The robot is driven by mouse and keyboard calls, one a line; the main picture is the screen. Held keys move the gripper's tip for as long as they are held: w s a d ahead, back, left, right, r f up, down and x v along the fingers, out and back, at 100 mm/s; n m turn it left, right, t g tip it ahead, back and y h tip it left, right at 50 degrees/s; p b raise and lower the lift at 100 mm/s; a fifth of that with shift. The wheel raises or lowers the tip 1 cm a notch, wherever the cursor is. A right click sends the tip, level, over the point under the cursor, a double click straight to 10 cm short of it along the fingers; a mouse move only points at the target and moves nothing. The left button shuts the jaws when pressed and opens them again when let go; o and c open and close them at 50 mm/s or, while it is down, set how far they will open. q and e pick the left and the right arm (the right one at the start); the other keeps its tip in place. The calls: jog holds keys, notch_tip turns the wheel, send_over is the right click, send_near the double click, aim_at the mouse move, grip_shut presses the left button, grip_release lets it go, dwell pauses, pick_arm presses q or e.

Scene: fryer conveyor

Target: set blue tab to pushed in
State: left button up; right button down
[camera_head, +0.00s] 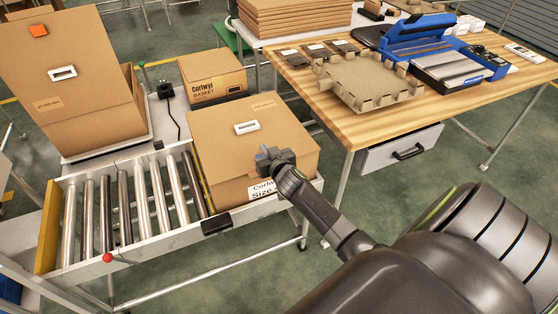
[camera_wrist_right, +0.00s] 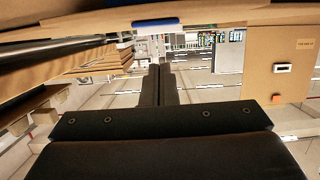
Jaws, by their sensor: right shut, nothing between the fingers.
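The blue tab (camera_wrist_right: 155,22) shows in the right wrist view as a small blue strip at the edge of a tan cardboard surface, beyond my fingertips. I cannot make it out in the head view. My right gripper (camera_head: 268,155) is at the top of the near cardboard box (camera_head: 225,138), in front of part of it. In the right wrist view its fingers (camera_wrist_right: 160,68) are together with nothing between them, apart from the tab in the picture. Whether they touch the box is unclear. My left gripper is not in view.
The box stands at the right end of a roller conveyor (camera_head: 130,245). A taller box (camera_head: 75,95) with an orange tab (camera_head: 38,30) stands behind left. A small carton (camera_head: 212,76) is behind. A wooden table (camera_head: 370,122) with a cardboard tray and blue machine is right.

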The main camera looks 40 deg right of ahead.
jog(key=v, duration=0.9)
jog(key=shift+s, duration=0.4)
jog(key=shift+a+r, duration=0.1)
jog(key=s+f+g, duration=0.2)
jog(key=s+f, duration=0.3)
jog(key=f, duration=0.4)
jog(key=s+f+n+g+y, duration=0.1)
jog(key=s+f+g, duration=0.3)
jog(key=f, duration=0.5)
jog(key=s+f+g, duration=0.1)
jog(key=s+f, duration=0.5)
jog(key=f, duration=0.4)
jog(key=s+a+f+g, duration=0.1)
jog(key=s+f, duration=0.3)
jog(key=s, duration=0.5)
jog(key=s+a+f+g+y+p, duration=0.1)
jog(key=s+f, duration=0.4)
jog(key=s, duration=0.5)
jog(key=s+a+f+n+g, duration=0.1)
jog(key=s+a+f+g, duration=0.2)
jog(key=s, duration=0.6)
notch_tip(320, 180, down, 2)
jog(key=shift+s+f+g, duration=0.25)
jog(key=shift+s+g, duration=0.1)
jog(key=shift+g, duration=0.45)
